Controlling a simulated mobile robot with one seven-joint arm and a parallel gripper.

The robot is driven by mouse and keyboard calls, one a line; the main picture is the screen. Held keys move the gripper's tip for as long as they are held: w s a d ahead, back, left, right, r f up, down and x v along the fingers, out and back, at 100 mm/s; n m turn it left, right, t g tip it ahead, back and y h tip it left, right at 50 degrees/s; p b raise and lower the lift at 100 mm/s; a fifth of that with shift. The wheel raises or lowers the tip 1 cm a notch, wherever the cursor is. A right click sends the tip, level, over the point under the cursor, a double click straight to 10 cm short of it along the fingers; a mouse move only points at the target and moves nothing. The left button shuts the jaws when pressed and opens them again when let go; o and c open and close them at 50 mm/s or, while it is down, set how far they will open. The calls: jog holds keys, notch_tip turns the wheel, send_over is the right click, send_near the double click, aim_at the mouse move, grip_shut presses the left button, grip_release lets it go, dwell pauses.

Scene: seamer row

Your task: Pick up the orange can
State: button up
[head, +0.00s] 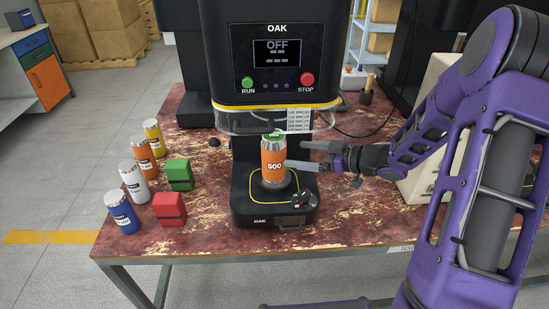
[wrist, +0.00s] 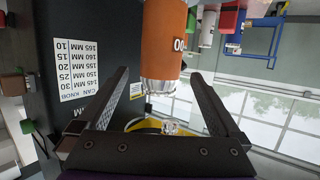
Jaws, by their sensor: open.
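An orange can (head: 273,158) marked 500, with a green top, stands upright on the round pedestal of the black OAK machine. It also shows in the wrist view (wrist: 163,40), ahead of the fingertips and roughly in line with the gap between them. My gripper (head: 296,155) is open and empty, its fingers pointing left at the can from its right side. The fingertips are close to the can's right edge; whether they touch it I cannot tell. A second orange can (head: 145,155) stands on the table at the left, in a row with other cans.
The OAK machine's head (head: 277,50) and clear guard (head: 235,122) hang close above the can. A black knob (head: 300,199) sits on its base.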

aim_at(285, 153)
jog(key=x, duration=0.7)
jog(key=shift+b, duration=0.3)
jog(key=shift+f+b+x, duration=0.1)
jog(key=shift+b+x, duration=0.1)
jog(key=shift+x, duration=1.15)
jog(key=shift+f+b+x, duration=0.15)
jog(key=shift+x, duration=1.2)
jog(key=shift+s, duration=0.15)
jog(key=shift+c, duration=0.3)
jog(key=shift+r, duration=0.1)
grip_shut()
